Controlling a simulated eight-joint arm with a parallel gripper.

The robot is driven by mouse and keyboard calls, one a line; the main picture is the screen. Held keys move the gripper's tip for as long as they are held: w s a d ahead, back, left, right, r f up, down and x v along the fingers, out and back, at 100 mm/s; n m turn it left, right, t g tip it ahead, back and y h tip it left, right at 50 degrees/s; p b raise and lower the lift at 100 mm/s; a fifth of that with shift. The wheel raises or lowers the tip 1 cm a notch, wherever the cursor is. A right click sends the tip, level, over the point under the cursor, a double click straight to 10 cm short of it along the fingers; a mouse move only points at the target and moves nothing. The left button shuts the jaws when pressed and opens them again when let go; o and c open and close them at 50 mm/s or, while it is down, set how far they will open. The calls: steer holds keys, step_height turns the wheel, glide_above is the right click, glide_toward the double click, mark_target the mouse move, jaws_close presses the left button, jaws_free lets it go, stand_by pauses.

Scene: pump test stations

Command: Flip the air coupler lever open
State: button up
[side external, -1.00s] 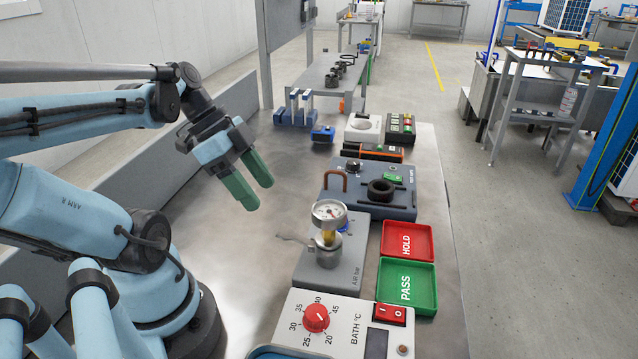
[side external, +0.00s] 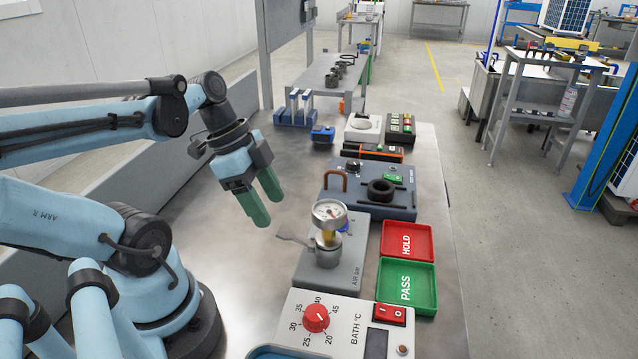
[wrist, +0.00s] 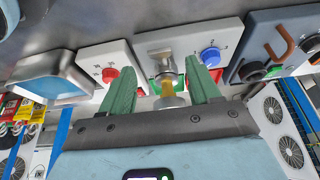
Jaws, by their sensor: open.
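The air coupler (side external: 326,249) stands on the grey air station (side external: 345,268), with a round gauge (side external: 329,212) on top. Its flat grey lever (side external: 294,238) sticks out to the left, toward my arm. My gripper (side external: 264,208) has green fingers, open and empty, above the bench to the upper left of the lever, apart from it. In the wrist view the fingers (wrist: 163,92) spread on either side of the brass part of the coupler (wrist: 168,85), which lies beyond them. A blue knob (wrist: 210,57) sits beside the coupler there.
A white bath station with a red dial (side external: 316,318) is in front of the air station. Red HOLD (side external: 407,241) and green PASS (side external: 407,286) trays lie to its right. A dark station (side external: 368,198) stands behind. The bench left of the stations is clear.

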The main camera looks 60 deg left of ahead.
mark_target(282, 229)
steer(key=shift+x, duration=2.65)
steer(key=shift+c, duration=0.2)
steer(key=c, duration=1)
steer(key=shift+s+a+f+t+h, duration=0.2)
steer(key=shift+a+f+t+h, duration=0.05)
steer(key=shift+f+t+h, duration=0.4)
steer(key=shift+s+a+f+t+h, duration=0.1)
steer(key=shift+a+f+t+h, duration=0.05)
steer(key=shift+f+t+h, duration=0.55)
steer(key=shift+t+h, duration=0.25)
steer(key=o, duration=1)
